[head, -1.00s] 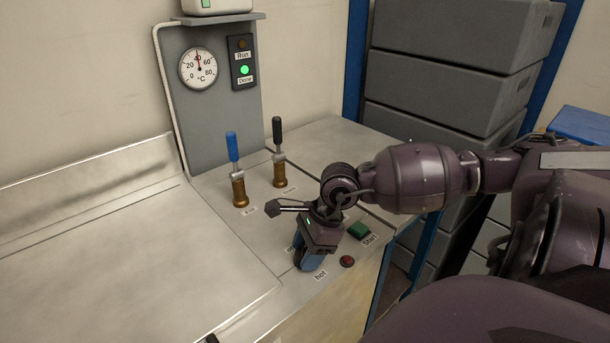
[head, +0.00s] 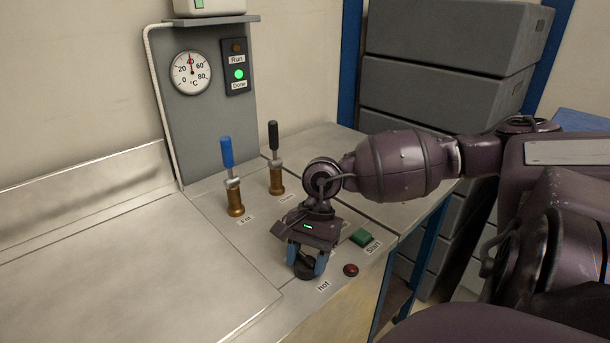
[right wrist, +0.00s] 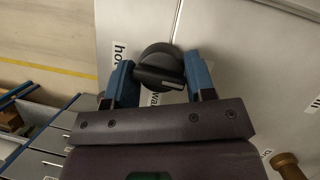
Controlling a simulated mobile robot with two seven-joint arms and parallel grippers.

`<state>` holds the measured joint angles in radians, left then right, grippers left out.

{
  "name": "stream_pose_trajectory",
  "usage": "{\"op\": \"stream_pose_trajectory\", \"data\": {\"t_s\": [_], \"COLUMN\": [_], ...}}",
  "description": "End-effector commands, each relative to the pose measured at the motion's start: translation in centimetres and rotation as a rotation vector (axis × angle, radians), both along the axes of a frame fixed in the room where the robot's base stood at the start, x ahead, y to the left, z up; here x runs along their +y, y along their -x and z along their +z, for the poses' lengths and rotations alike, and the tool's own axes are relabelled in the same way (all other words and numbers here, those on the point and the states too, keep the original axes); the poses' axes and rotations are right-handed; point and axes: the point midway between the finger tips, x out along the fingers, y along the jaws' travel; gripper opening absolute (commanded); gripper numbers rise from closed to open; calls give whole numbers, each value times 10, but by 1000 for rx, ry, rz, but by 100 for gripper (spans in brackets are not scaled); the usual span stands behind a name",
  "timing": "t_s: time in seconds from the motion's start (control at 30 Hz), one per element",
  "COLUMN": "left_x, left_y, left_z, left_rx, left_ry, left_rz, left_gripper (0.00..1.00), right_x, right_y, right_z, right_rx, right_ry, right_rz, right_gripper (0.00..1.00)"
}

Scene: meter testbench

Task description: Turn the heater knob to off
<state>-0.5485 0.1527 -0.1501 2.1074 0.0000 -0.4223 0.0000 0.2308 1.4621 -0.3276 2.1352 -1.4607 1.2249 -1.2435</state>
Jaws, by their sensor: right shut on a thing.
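The black heater knob (head: 305,270) sits on the bench top near its front edge, next to the "hot" label. My right gripper (head: 306,261) points down over it with a blue finger on each side, shut on the knob. In the right wrist view the round knob (right wrist: 158,60) with its raised grip bar lies between the fingertips (right wrist: 160,76). The "hot" label shows left of it and a partly covered "wa…" label below it. Any "off" label is hidden. My left gripper is not in view.
A green Start button (head: 361,237) and a red button (head: 350,270) are close to the right of the gripper. A blue-handled valve (head: 228,160) and a black-handled valve (head: 274,150) stand behind. The dial (head: 191,72) reads near 40; the green Done lamp (head: 239,74) is lit.

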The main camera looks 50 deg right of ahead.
Motion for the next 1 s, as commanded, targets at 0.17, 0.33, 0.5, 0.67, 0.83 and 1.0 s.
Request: {"op": "stream_pose_trajectory", "data": {"t_s": [0.17, 0.33, 0.5, 0.67, 0.83, 1.0], "left_x": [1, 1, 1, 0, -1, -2], "left_y": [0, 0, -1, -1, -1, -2], "left_z": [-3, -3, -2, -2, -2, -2], "left_rx": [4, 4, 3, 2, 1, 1], "left_ry": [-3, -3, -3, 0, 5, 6], "left_rz": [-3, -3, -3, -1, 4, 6], "left_gripper": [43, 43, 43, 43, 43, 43], "right_x": [-1, 0, 0, 0, 0, 0], "right_y": [-1, -1, -1, -1, -1, 0], "right_z": [0, 1, 1, 1, 0, 0], "right_rx": [-1, -3, -3, -2, -2, -1], "right_ry": [3, 2, 2, 1, 1, 1], "right_rz": [38, 49, 50, 49, 49, 48], "right_gripper": [26, 26, 26, 53, 72, 72]}}
